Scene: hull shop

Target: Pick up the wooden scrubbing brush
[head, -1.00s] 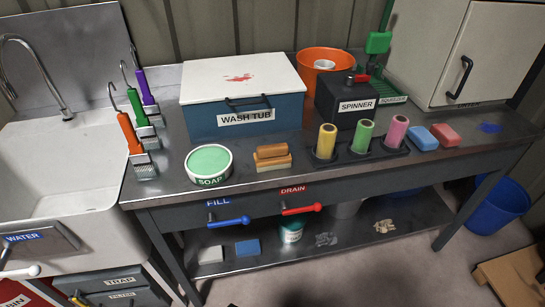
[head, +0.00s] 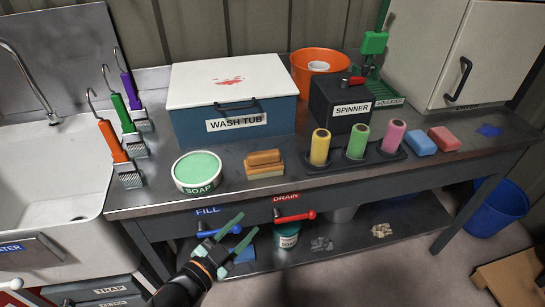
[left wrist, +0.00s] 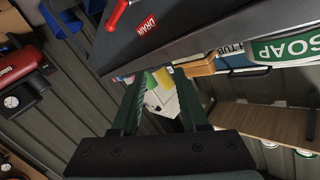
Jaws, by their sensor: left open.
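The wooden scrubbing brush (head: 264,164) lies on the metal bench top, to the right of the round soap tub (head: 197,172). It has an orange-brown wooden back and a paler lower part. My left gripper (head: 238,236) is open and empty, in front of the bench and below its front edge, near the blue FILL handle. In the left wrist view the green fingers (left wrist: 160,95) are spread apart. Part of the brush (left wrist: 199,66) shows beyond the fingers, at the bench edge next to the soap tub. My right gripper is in neither current view.
The wash tub (head: 232,112) stands behind the brush. Yellow, green and pink rollers (head: 357,141) stand to its right. The red DRAIN handle (head: 295,217) and blue FILL handle (head: 218,231) stick out from the bench front. Bench top just around the brush is clear.

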